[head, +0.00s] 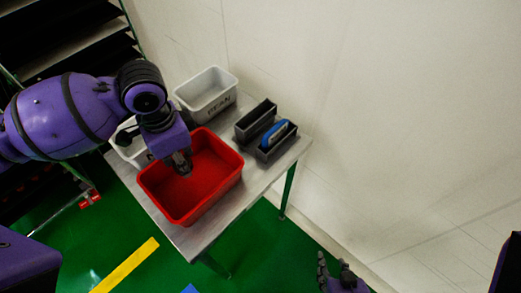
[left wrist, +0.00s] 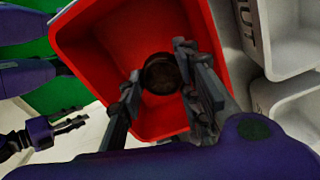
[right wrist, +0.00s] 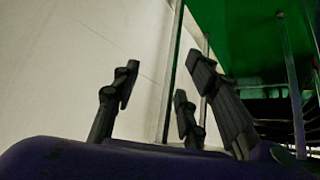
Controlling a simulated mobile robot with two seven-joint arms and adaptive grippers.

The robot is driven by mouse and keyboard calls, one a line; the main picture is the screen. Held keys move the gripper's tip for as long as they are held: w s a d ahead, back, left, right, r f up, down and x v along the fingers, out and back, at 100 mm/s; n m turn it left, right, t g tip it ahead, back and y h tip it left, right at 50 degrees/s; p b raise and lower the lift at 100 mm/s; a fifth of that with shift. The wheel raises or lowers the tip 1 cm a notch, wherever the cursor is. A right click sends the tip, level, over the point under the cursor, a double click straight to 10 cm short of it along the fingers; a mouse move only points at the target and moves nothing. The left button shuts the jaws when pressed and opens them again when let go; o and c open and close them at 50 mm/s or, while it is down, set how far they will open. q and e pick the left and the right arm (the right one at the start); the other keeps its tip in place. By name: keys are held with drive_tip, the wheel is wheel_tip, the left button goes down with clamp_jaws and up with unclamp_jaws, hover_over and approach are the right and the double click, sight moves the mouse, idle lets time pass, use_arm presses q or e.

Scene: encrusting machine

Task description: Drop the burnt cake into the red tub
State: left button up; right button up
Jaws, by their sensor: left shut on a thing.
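The red tub (head: 222,160) stands on the metal table; it also fills much of the left wrist view (left wrist: 100,45). My left gripper (head: 181,165) points down over the tub's opening. In the left wrist view its fingers (left wrist: 163,78) are shut on the burnt cake (left wrist: 162,73), a dark round piece with the red tub behind it. I cannot make out the cake in the head view. My right gripper (head: 340,280) is low at the bottom of the head view, away from the table. Its fingers are spread and empty in the right wrist view (right wrist: 165,95).
The grey table (head: 205,236) also holds a white tub marked BEAN (head: 207,92), another white tub (head: 126,142) partly behind my left arm, and dark holders (head: 256,120), one with a blue item (head: 274,133). A pale wall is behind. A dark rack (head: 70,30) stands left.

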use_arm(q)
drive_tip(key=shift+f, duration=0.4)
drive_tip(key=shift+r, duration=0.15)
drive_tip(key=o, duration=1.2)
use_arm(e)
drive_tip(key=shift+w+r, duration=0.1)
drive_tip(key=shift+w, duration=0.1)
drive_tip(key=shift+s, duration=0.1)
use_arm(q)
wheel_tip(320, 180, up, 12)
use_arm(e)
drive_tip(key=shift+d, duration=0.1)
